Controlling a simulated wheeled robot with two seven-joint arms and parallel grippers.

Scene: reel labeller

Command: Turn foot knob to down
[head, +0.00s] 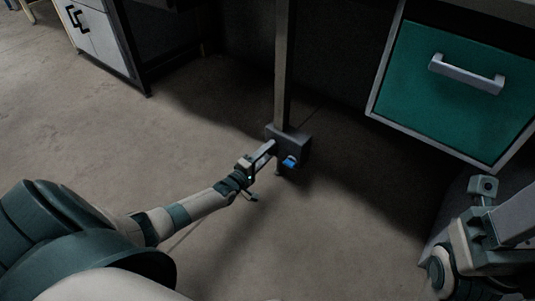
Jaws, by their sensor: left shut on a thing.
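The foot knob (291,161) is a small bright blue part on the front of a dark grey box at the foot of a post. My left gripper (271,149) reaches in from the lower left to this box, its fingers at the box's near left side. It is shut on the knob, though the grip itself is small and dark and the knob's setting cannot be read. My right arm's end (483,188) shows at the lower right, away from the box; its jaws cannot be made out.
The grey post (284,65) rises from the box (291,140). A green drawer front (450,100) with a pale handle hangs at the upper right. A white cabinet (98,40) stands at the upper left. The concrete floor (130,140) is clear to the left.

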